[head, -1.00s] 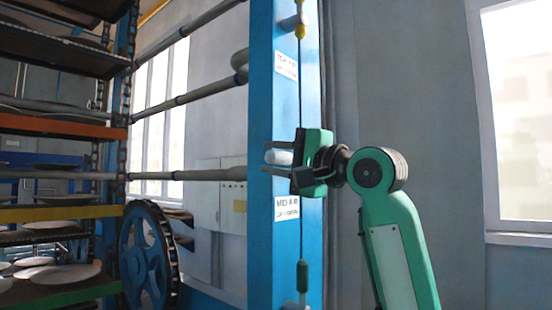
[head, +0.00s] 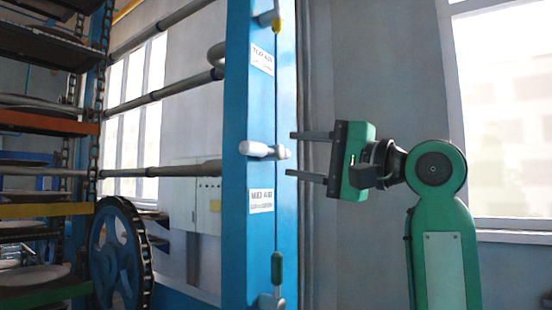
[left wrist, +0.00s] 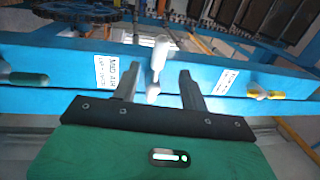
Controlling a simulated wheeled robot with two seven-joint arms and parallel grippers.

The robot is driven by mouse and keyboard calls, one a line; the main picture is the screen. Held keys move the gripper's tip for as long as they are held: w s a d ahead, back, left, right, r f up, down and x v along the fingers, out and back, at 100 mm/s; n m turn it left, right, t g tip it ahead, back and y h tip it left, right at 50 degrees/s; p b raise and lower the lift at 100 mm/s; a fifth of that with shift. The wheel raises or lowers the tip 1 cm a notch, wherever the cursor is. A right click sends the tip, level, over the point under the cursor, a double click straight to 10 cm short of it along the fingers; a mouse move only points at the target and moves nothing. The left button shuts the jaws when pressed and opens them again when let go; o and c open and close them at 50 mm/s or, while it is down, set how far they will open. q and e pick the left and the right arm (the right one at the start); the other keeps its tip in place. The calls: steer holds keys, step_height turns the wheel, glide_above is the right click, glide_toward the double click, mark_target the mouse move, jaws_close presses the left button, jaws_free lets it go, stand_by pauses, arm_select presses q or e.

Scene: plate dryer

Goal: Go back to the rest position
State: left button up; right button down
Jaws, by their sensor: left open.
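My left gripper (head: 292,154) is open and empty in the head view, its two fingers pointing left toward the blue post (head: 240,100). A white lever handle (head: 258,149) sticks out of the post. Its end lies close to the line between the fingertips. In the left wrist view, the handle (left wrist: 160,52) shows just ahead of and between the fingertips (left wrist: 160,72), and I cannot tell the exact gap. The handle is not gripped. My right gripper is in neither view.
A dryer rack with several shelves (head: 50,127) and plates (head: 32,276) stands at the left, beside a blue chain wheel (head: 120,255). The post carries a yellow-tipped lever (head: 276,22) above and a green handle (head: 277,268) below. A window (head: 505,120) is behind my arm; the wall between is clear.

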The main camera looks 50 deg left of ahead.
arm_select(q)
steer(key=shift+v, duration=1.1)
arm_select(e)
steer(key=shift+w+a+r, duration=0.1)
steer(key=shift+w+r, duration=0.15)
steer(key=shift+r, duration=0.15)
arm_select(q)
steer(key=shift+w, duration=0.1)
